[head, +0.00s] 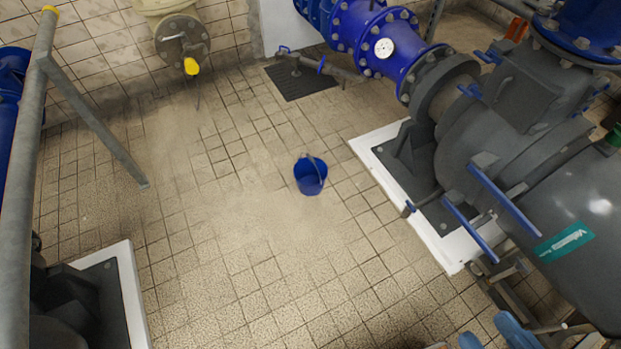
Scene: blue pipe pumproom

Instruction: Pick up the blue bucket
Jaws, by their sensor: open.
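The blue bucket (310,175) stands upright on the tiled floor near the middle of the head view. Its open top faces up and slightly toward me, and its dark handle rises over the rim. Nothing touches it, and bare tiles lie all around it. My gripper does not show clearly in this view, so its place relative to the bucket cannot be seen.
A large grey pump (520,150) on a white-edged plinth (432,245) stands right of the bucket. A grey railing (90,110) and another plinth (130,290) are at left. A dark floor grate (300,82) lies behind. The central floor is clear. Light-blue shapes (515,330) at bottom right are unclear.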

